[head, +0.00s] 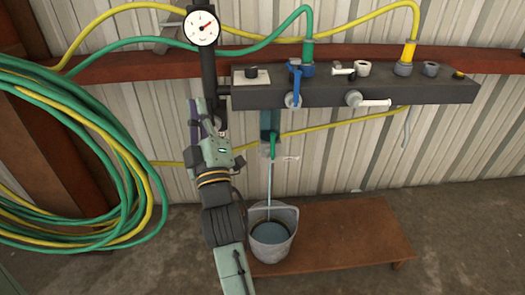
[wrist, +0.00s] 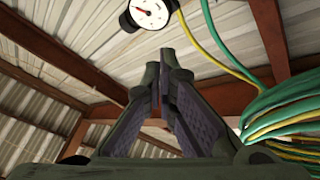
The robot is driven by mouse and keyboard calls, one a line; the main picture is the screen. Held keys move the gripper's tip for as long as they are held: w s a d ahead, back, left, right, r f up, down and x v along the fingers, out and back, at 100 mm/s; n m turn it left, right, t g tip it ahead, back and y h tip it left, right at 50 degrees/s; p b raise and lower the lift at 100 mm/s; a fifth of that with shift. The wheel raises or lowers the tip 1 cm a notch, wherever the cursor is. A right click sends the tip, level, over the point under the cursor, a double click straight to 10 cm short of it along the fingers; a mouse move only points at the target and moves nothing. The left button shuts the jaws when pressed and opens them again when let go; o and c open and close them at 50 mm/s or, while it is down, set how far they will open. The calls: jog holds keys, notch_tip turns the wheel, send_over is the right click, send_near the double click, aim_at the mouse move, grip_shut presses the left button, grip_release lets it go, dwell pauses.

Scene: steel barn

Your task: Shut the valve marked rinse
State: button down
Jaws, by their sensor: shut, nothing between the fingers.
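A dark manifold bar (head: 430,92) runs along the wall. A blue lever valve (head: 295,90) on it has its lever pointing up. A white lever valve (head: 370,101) on it has its lever pointing right. A green-handled tap (head: 271,140) hangs below the bar, and a thin stream (head: 269,185) falls from it. I cannot read a "rinse" mark on any of them. My gripper (head: 193,108) stands left of the bar's left end, pointing up, apart from the valves. In the wrist view my gripper (wrist: 166,62) is shut and empty.
Green and yellow hoses (head: 75,150) hang coiled at left. A bucket (head: 272,250) holding liquid stands on a low wooden bench (head: 350,235). Space before the bar's right half is clear.

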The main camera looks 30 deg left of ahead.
aim_at(273, 147)
jog(key=w+d+f+n+h, duration=0.2)
jog(key=w+d+f+h, duration=0.1)
jog(key=f, duration=0.8)
jog(key=w+d+f+n+g+h, duration=0.1)
jog(key=w+f+h, duration=0.4)
jog(key=f, duration=0.6)
jog(key=shift+d+n+b, duration=0.3)
jog(key=shift+d+n, duration=0.4)
jog(key=shift+d, duration=0.45)
jog(key=shift+f, duration=0.1)
jog(key=w+a+p, duration=0.2)
jog(key=w+p, duration=0.1)
jog(key=w, duration=0.8)
jog(key=shift+w+a, duration=0.15)
jog(key=shift+a, duration=0.05)
